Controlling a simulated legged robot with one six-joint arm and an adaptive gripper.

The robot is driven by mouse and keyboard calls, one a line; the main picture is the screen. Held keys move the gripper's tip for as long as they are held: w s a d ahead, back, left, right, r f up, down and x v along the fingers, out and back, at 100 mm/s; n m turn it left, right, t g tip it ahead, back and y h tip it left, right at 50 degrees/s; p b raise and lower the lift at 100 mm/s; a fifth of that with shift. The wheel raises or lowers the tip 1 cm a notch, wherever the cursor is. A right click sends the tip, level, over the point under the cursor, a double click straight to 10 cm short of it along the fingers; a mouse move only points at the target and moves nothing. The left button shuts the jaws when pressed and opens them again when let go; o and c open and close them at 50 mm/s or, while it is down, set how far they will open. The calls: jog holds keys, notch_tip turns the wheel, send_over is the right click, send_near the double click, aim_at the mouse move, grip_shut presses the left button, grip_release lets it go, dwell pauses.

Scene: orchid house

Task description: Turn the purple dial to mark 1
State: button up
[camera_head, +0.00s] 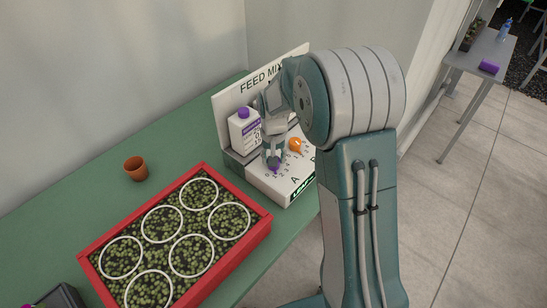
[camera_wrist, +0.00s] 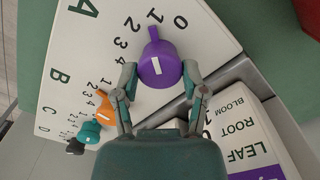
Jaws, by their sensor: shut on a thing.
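The purple dial (camera_wrist: 160,68) sits on the white panel beside row A in the wrist view. Its raised nub points up at about the mark 1, between 0 and 2. My gripper (camera_wrist: 160,78) has one finger on each side of the dial and is shut on it. In the head view my gripper (camera_head: 273,161) reaches down onto the sloping panel, and only a little purple of the dial (camera_head: 276,171) shows beneath it.
An orange dial (camera_wrist: 104,108), a teal dial (camera_wrist: 89,133) and a black dial (camera_wrist: 75,147) line the panel. A white bottle with a purple cap (camera_head: 243,131) stands close behind my gripper. A red tray (camera_head: 252,238) and a clay pot (camera_head: 136,169) stand on the green bench.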

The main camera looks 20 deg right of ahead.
jog(key=shift+s+f+m, duration=0.1)
jog(key=shift+f+m, duration=0.05)
jog(key=shift+m, duration=0.85)
jog(key=o, duration=1.2)
jog(key=shift+c, duration=0.2)
jog(key=shift+a, duration=0.1)
jog(key=shift+r, duration=0.2)
notch_tip(320, 180, up, 12)
jog(key=shift+f, duration=0.2)
